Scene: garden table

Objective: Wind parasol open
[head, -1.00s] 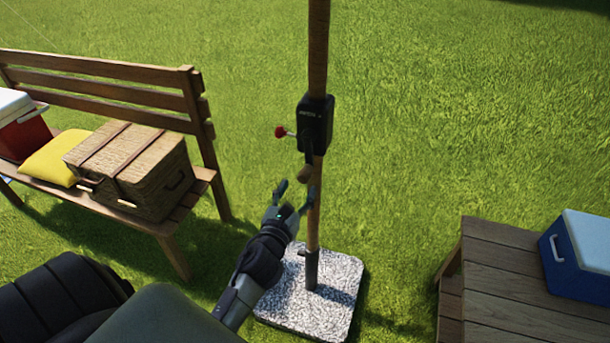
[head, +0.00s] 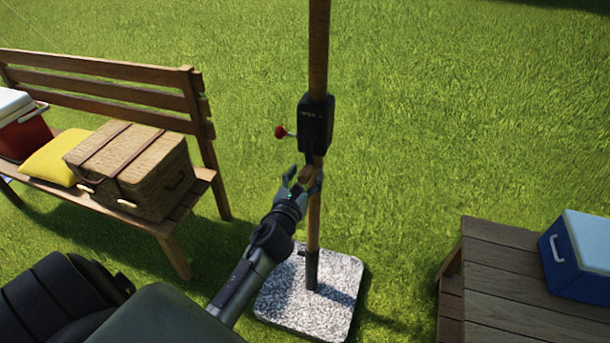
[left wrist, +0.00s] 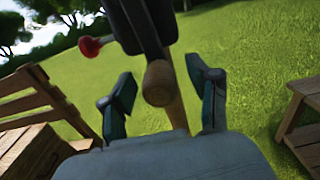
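The parasol's wooden pole (head: 318,60) stands upright in a speckled stone base (head: 335,315). A black crank housing (head: 316,125) is fixed on the pole, with a red knob (head: 281,132) on its left side. The crank's wooden handle (head: 306,174) hangs below the housing; it shows large in the left wrist view (left wrist: 158,84). My left gripper (head: 304,178) is at the handle, and its open fingers (left wrist: 162,95) stand on either side of the handle with gaps visible. The parasol's canopy is out of view. My right gripper is not in view.
A wooden bench (head: 100,70) at the left holds a wicker basket (head: 130,165), a yellow cushion (head: 55,158) and a red cooler (head: 22,135). A wooden table (head: 510,290) with a blue cooler (head: 585,260) stands at the lower right. Open grass lies behind the pole.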

